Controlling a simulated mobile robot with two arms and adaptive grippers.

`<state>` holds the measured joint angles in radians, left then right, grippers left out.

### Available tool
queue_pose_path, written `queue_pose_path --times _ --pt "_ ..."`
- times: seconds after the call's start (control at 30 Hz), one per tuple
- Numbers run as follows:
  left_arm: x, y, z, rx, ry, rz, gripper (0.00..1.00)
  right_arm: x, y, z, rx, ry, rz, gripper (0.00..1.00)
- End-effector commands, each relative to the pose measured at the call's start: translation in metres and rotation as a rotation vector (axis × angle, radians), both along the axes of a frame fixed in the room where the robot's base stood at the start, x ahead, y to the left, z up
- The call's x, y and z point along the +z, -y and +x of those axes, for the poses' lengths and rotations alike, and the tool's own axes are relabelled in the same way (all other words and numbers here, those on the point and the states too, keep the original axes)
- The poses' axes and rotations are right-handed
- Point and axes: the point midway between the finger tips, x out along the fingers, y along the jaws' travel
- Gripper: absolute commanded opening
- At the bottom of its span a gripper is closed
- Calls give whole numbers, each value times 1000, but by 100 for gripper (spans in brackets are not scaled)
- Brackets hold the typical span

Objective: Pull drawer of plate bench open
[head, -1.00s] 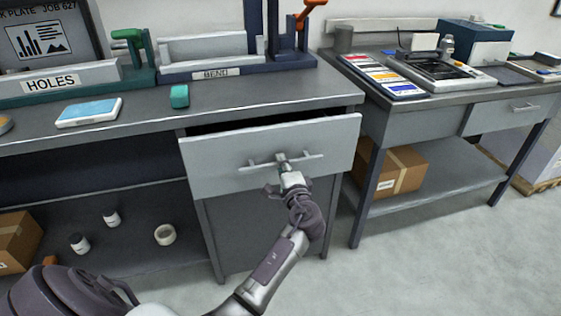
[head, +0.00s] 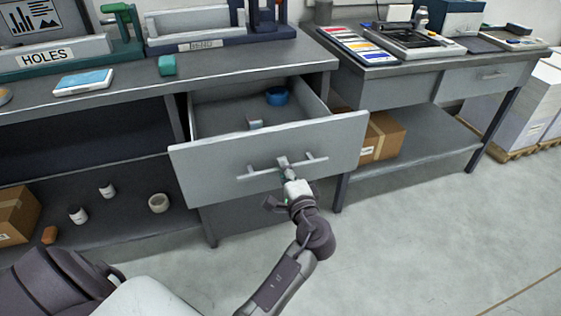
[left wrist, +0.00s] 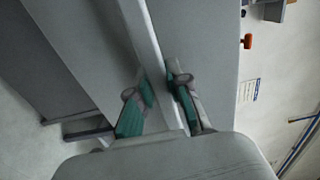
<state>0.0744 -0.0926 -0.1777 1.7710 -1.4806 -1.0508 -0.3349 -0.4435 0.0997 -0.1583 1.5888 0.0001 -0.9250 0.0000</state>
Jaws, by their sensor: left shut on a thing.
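The plate bench (head: 120,96) has a grey drawer (head: 219,177) pulled well out, with its inside showing. A blue roll (head: 277,96) and a small light block (head: 255,124) lie in it. My left gripper (head: 287,168) is shut on the drawer's bar handle (head: 316,159) near its middle. In the left wrist view the green-padded fingers (left wrist: 160,105) stand on either side of the handle bar (left wrist: 143,35). My right gripper is not in view.
A second bench (head: 400,92) with colour cards (head: 354,44) stands to the right, a cardboard box (head: 384,136) on its lower shelf. The floor (head: 430,220) at right is clear.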

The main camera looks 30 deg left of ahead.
Motion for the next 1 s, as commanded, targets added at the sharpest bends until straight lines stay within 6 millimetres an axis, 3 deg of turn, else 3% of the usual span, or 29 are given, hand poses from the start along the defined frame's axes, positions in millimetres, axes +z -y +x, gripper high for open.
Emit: queue_pose_path --times 0.4,0.43,0.6,1.0 --pt "0 3 -2 -1 0 -1 0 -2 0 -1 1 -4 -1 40" --pt "0 3 -2 -1 0 -1 19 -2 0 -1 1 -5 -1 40" --pt "0 2 -2 -1 -1 -1 44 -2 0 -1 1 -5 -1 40" --pt "-1 11 -9 -1 -1 -2 44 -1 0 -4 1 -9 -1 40"
